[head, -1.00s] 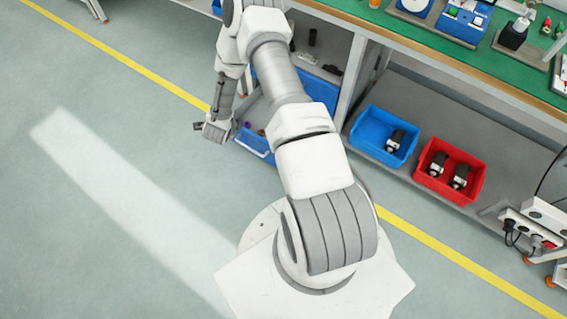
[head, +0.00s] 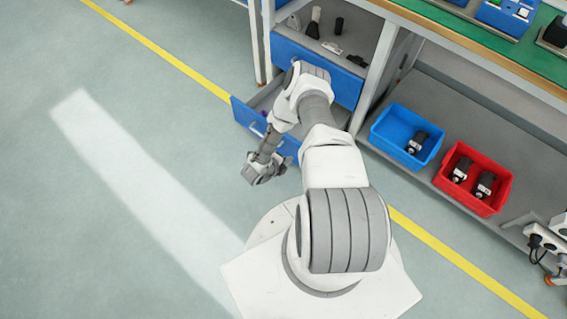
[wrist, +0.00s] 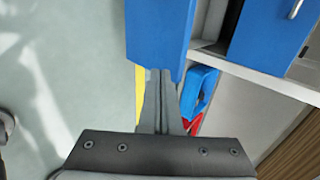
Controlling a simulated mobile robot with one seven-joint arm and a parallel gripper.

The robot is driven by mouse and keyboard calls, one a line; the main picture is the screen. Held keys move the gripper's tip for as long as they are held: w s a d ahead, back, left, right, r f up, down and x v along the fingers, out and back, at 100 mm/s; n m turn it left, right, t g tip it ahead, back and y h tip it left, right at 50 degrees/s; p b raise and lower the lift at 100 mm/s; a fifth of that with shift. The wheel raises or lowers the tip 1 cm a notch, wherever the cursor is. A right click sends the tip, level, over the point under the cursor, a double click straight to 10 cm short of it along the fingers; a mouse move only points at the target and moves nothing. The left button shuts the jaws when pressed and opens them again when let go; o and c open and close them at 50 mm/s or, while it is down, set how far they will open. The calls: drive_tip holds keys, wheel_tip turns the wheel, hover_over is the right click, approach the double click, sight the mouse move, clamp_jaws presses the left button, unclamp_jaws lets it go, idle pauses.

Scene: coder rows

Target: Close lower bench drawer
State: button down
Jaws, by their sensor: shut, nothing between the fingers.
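The lower bench drawer stands pulled out, its blue front (head: 244,114) facing the floor aisle and its inside partly hidden by my arm. The blue front also shows in the wrist view (wrist: 158,28). My gripper (head: 258,178) is in front of the drawer, on the aisle side, low over the floor. In the wrist view its fingers (wrist: 160,76) are together and empty, with the tips overlapping the lower edge of the blue front. I cannot tell whether they touch it.
The upper drawer (head: 346,86) above looks shut. A blue bin (head: 396,138) and a red bin (head: 466,190) holding dark parts stand on the low shelf to the right. A bench leg (head: 376,72) stands beside the drawers. The floor to the left is clear.

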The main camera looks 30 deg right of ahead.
drive_tip(key=w+d+f+b, duration=0.2)
drive_tip(key=d, duration=0.4)
drive_tip(key=shift+w+d+f, duration=0.15)
drive_tip(key=shift+f, duration=0.05)
drive_tip(key=shift+d, duration=0.1)
